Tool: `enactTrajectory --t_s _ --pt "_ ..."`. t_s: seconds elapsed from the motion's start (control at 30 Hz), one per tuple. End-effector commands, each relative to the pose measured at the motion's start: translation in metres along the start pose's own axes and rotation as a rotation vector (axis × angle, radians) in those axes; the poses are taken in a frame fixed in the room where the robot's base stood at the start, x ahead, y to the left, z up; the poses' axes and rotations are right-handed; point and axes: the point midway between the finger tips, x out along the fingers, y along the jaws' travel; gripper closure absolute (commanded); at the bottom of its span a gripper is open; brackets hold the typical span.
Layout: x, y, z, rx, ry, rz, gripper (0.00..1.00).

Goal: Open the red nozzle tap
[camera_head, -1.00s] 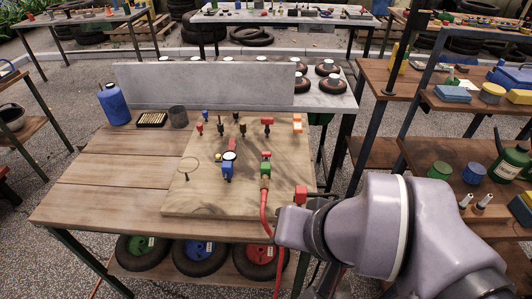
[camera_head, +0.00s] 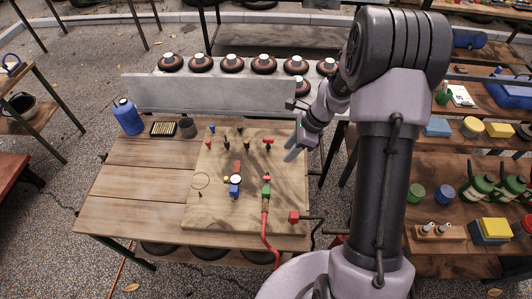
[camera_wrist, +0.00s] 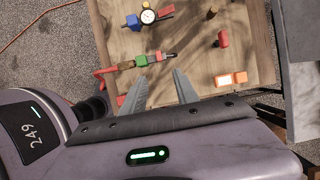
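Several fittings with red parts stand on the wooden board; which one is the nozzle tap is not certain. A red T-shaped handle (camera_head: 268,141) stands at the board's upper right and also shows in the wrist view (camera_wrist: 222,39). A red lever (camera_head: 237,168) sits at the dial gauge (camera_head: 236,180). A green fitting (camera_head: 266,191) joins a red hose (camera_head: 265,235). My gripper (camera_head: 292,155) is over the board's right edge, right of the T-shaped handle. In the wrist view my gripper (camera_wrist: 160,75) is open and empty, its fingers apart from the fittings.
A red block (camera_head: 293,216) is at the board's lower right. An orange and white block (camera_wrist: 230,79) lies near my fingers. A grey upright panel (camera_head: 210,95) stands behind the board. A blue bottle (camera_head: 128,117) is at back left. The left tabletop is clear.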

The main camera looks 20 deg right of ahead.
Motion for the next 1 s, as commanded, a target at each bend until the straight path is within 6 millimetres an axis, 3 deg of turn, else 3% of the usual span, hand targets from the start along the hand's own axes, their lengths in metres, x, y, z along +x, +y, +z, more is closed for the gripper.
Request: enactTrajectory --t_s 0.3,0.5,0.7,0.97,1.0 --pt "0.1 0.002 -0.002 -0.005 0.001 0.005 0.64" --pt "0.144 0.002 -0.001 -0.006 0.002 0.003 0.64" --pt "0.16 0.002 -0.001 -0.006 0.001 0.003 0.64" --pt "0.161 0.002 0.0 -0.007 0.001 0.002 0.64" --pt "0.161 0.002 0.0 -0.007 0.001 0.002 0.68"
